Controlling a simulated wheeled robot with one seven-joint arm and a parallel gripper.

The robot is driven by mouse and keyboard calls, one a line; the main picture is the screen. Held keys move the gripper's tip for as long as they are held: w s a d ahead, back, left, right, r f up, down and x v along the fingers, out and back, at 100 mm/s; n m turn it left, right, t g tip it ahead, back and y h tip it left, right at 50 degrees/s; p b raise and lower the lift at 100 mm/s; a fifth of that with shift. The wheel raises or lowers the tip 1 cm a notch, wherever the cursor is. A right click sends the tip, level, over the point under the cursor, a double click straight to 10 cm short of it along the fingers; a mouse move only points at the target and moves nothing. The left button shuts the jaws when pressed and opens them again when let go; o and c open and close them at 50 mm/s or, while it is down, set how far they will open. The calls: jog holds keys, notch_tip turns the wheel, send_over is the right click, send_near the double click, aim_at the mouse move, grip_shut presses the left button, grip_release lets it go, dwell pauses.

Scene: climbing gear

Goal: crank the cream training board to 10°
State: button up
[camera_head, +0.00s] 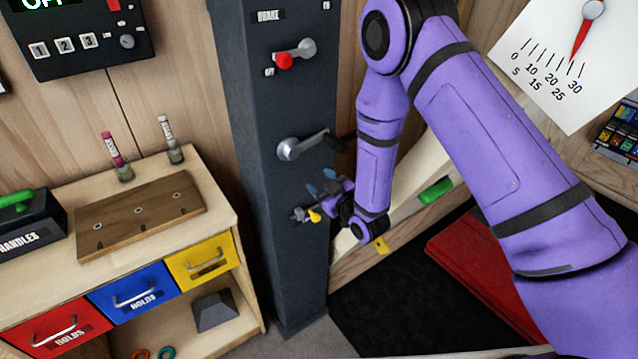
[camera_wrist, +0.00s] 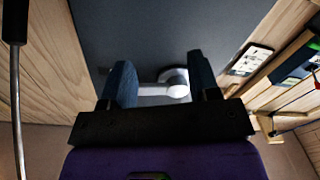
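The cream training board (camera_head: 419,164) is partly hidden behind my purple arm. It carries a green hold (camera_head: 435,191) and a yellow hold (camera_head: 380,245). The angle gauge (camera_head: 545,75) at upper right has its red needle (camera_head: 580,42) toward the high end, near 25. A silver crank (camera_head: 300,147) with a black handle (camera_head: 336,141) sits on the dark column (camera_head: 262,180). My gripper (camera_head: 321,181) is open and empty, just below the crank handle, its blue fingertips facing the column. In the wrist view the fingers (camera_wrist: 162,80) stand apart, with a silver lever (camera_wrist: 177,83) beyond them.
Above the crank is a brake lever with a red knob (camera_head: 284,61). Close below my gripper is a small lever with a yellow tip (camera_head: 315,216). A bench with coloured drawers (camera_head: 140,290) stands left. A red mat (camera_head: 470,270) lies at right.

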jog(key=v, duration=1)
jog(key=shift+s+d, duration=0.2)
jog(key=shift+s, duration=0.15)
